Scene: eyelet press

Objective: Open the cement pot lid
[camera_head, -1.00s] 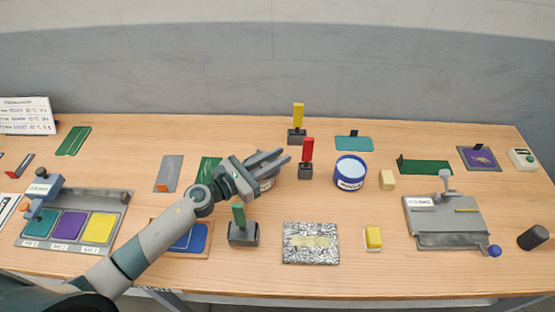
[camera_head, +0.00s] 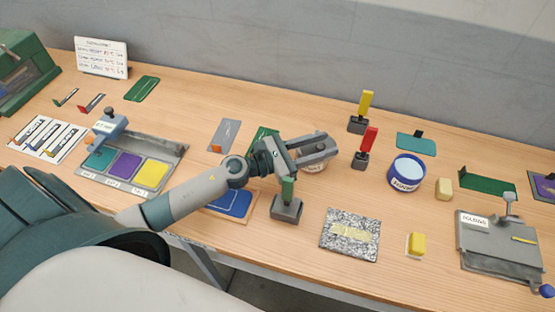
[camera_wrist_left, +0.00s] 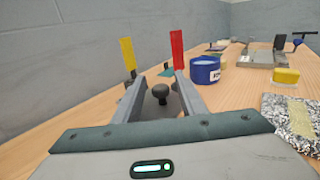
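The cement pot (camera_head: 314,168) stands mid-table in the head view, mostly hidden behind and under my left gripper; only part of its pale, labelled side shows. My left gripper (camera_head: 318,146) is over the pot's top. In the left wrist view, a dark round lid knob (camera_wrist_left: 160,92) stands between the two fingers of the gripper (camera_wrist_left: 158,85). The fingers are apart, with a gap visible on each side of the knob. The lid itself is mostly hidden. My right gripper is not in view.
A green-handled block (camera_head: 287,204) stands close in front of the gripper. Red-handled (camera_head: 367,145) and yellow-handled (camera_head: 361,108) tools stand behind to the right. A blue pot (camera_head: 407,174) is further right. A tray of coloured pads (camera_head: 178,150) lies left.

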